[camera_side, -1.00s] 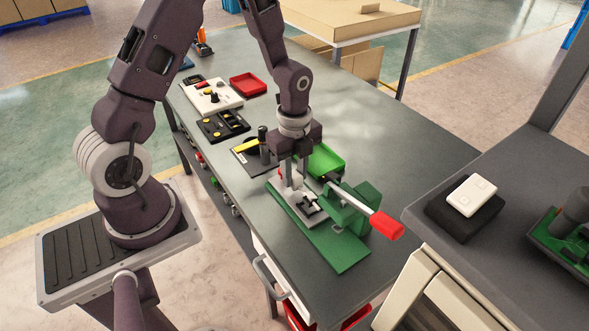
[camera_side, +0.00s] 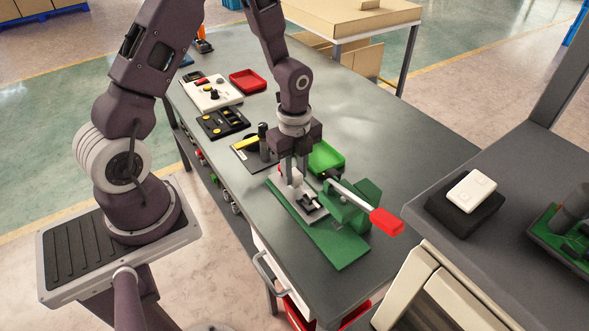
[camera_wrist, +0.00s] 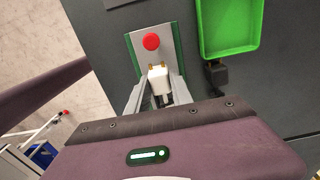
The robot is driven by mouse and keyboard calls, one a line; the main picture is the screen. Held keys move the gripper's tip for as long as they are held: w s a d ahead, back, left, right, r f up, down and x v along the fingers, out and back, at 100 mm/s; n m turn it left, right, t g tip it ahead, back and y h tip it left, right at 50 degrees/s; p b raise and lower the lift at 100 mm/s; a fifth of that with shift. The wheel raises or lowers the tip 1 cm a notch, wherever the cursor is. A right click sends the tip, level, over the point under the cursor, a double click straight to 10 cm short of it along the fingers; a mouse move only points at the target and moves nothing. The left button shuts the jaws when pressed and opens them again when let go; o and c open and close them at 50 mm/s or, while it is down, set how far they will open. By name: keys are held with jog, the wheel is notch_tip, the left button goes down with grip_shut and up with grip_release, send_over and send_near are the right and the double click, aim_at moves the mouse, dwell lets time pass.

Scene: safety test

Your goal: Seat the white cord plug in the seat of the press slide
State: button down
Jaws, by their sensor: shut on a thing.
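My gripper (camera_side: 292,172) is shut on the white cord plug, low over the press slide. In the wrist view the white cord plug (camera_wrist: 159,84) sits between the fingertips (camera_wrist: 160,98), with brass pins at its far end. In the side view the fingers partly hide it. The light grey press slide (camera_side: 305,207) lies on the green press base (camera_side: 338,247), with a dark fitting on it. A red knob (camera_wrist: 151,41) stands on the slide beyond the plug. I cannot tell whether the plug touches the seat; the contact is hidden.
The green press body (camera_side: 352,207) and its red-tipped lever (camera_side: 386,222) stand close to the right of my gripper. A green tray (camera_side: 326,159) lies behind.

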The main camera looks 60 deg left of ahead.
jog(key=shift+f, duration=0.65)
dwell(0.6)
jog(key=c, duration=0.7)
grip_release()
jog(key=shift+o, duration=0.2)
jog(key=shift+r, duration=3.5)
notch_tip(320, 180, up, 10)
jog(key=s+d+n+t+y, duration=0.1)
jog(key=s+n+t, duration=0.15)
jog(key=n, duration=0.25)
jog(key=s+d+r+n+t, duration=0.1)
jog(key=s+d+r+n, duration=0.1)
jog(key=s+r+n, duration=0.3)
jog(key=s+d+r+n+t+h, duration=0.1)
jog(key=s+d+r+n+t, duration=0.1)
jog(key=s+r+n, duration=0.3)
jog(key=s+d+n, duration=0.1)
jog(key=s+n, duration=0.2)
jog(key=s, duration=0.2)
jog(key=shift+d+r, duration=0.2)
jog(key=shift+r, duration=0.05)
